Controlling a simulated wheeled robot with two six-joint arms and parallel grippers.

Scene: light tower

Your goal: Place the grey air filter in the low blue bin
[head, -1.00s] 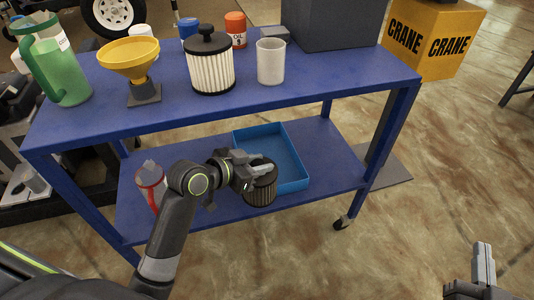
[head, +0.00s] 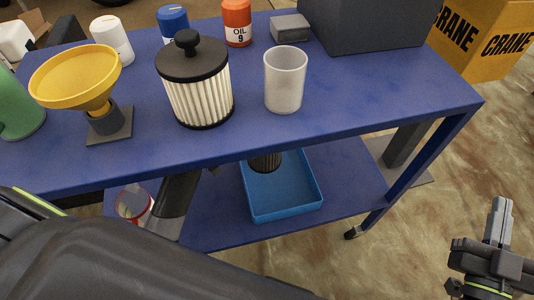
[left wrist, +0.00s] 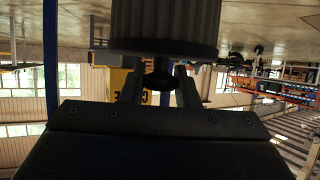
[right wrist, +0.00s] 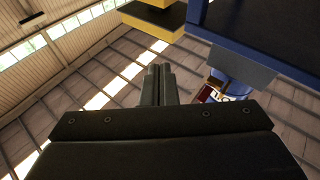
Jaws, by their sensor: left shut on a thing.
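The grey air filter (head: 265,161) is a dark pleated cylinder. In the head view its lower end shows over the back left part of the low blue bin (head: 285,214); the upper shelf's edge hides the rest. I cannot tell whether it touches the bin's floor. In the left wrist view the filter's ribbed body (left wrist: 165,25) fills the top. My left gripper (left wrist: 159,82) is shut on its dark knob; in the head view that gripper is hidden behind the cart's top. My right gripper (head: 499,222) is shut and empty, off the cart's right side.
The blue cart's top (head: 340,100) carries a white filter with a black lid (head: 197,90), a yellow funnel (head: 75,78), a translucent cup (head: 285,82) and bottles. A red-and-white bottle (head: 134,203) stands on the lower shelf. Shelf right of the bin is clear.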

